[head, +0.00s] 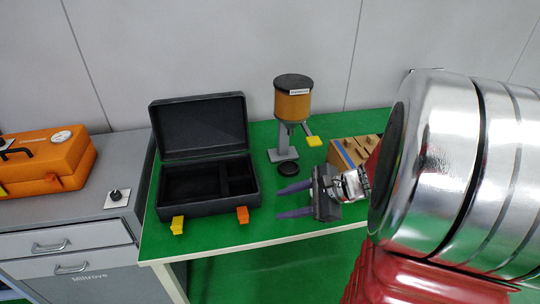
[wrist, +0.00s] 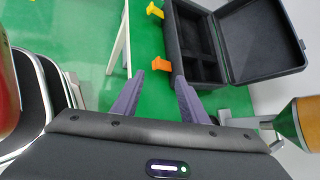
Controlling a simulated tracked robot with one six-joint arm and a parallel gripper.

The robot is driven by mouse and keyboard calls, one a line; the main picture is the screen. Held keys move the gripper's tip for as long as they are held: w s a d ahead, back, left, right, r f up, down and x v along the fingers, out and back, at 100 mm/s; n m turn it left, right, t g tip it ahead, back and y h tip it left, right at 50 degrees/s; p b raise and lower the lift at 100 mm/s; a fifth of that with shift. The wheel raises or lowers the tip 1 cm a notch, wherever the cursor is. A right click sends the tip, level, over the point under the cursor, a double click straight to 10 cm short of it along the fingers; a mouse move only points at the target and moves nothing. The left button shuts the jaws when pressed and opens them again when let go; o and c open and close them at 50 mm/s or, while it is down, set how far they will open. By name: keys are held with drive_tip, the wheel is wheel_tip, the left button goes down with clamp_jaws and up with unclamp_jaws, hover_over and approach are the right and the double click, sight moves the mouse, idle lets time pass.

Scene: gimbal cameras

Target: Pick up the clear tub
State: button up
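I cannot make out a clear tub in either view; my arm hides the right part of the table in the head view. My gripper (head: 279,202) is open, its two purple fingers apart and pointing left over the green table, with nothing between them. In the wrist view the gripper (wrist: 160,76) also shows empty, with green table between the fingertips. An open black case (head: 207,210) stands left of the fingertips, apart from them in the head view. It also shows ahead of the fingers in the wrist view (wrist: 178,45).
A dispenser with an amber container (head: 293,106) and yellow lever stands behind the gripper. An orange toolbox (head: 45,165) sits on a grey cabinet.

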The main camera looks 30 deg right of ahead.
drive_tip(key=s+d+f+m+t+h, duration=0.1)
drive_tip(key=d+f+m+t+h, duration=0.1)
drive_tip(key=d+m, duration=0.4)
drive_tip(key=s+d+f+m+t+h, duration=0.1)
drive_tip(key=d+m, duration=0.5)
drive_tip(key=d, duration=0.7)
drive_tip(key=shift+s+f+t+h, duration=0.15)
drive_tip(key=shift+f+t+h, duration=0.7)
drive_tip(key=shift+t, duration=0.35)
drive_tip(key=shift+f, duration=0.1)
drive_tip(key=shift+y, duration=0.25)
drive_tip(key=shift+x, duration=4.15)
drive_tip(key=shift+a, duration=0.1)
drive_tip(key=shift+x, duration=2.8)
drive_tip(key=shift+c, duration=0.2)
